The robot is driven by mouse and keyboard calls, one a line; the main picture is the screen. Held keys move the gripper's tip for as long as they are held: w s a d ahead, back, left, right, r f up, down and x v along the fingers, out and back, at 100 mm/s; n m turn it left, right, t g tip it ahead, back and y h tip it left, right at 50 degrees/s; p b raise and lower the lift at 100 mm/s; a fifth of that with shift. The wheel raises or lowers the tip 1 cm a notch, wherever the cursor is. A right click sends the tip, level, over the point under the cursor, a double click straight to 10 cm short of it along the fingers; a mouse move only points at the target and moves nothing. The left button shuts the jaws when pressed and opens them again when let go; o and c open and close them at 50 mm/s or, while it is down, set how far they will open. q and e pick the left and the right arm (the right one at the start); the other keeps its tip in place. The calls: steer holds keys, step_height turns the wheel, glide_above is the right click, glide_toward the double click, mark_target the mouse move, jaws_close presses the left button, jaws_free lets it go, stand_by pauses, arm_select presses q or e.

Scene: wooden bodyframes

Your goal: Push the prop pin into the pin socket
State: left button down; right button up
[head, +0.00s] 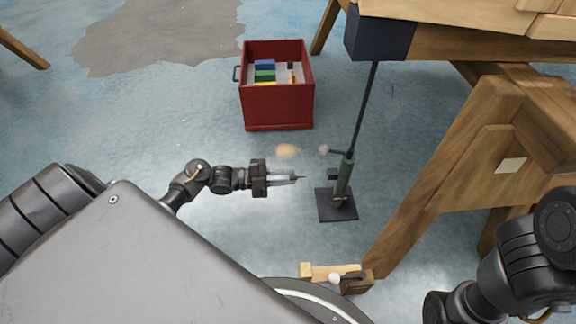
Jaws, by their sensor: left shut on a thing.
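My left gripper (293,178) reaches in from the left and is shut on the prop pin (301,177), a small thin dark piece whose tip points right, toward the prop. A small dark stub (333,174) on the tube's left side may be the pin socket. The pin's tip is apart from it, with a small gap. My right gripper is not seen; only arm links show at lower right.
A red open box (278,105) with coloured items stands behind. A wooden frame (480,170) fills the right side. A wooden clamp-like piece (338,278) lies in front.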

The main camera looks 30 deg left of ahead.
arm_select(q)
steer(key=shift+s+a, duration=0.1)
steer(key=shift+a, duration=0.1)
steer(key=shift+b+x, duration=0.35)
steer(key=shift+x, duration=2.5)
steer(key=shift+a, duration=0.1)
steer(key=shift+x, duration=1.95)
steer(key=c, duration=1.2)
jaws_free()
steer(key=shift+c, duration=0.2)
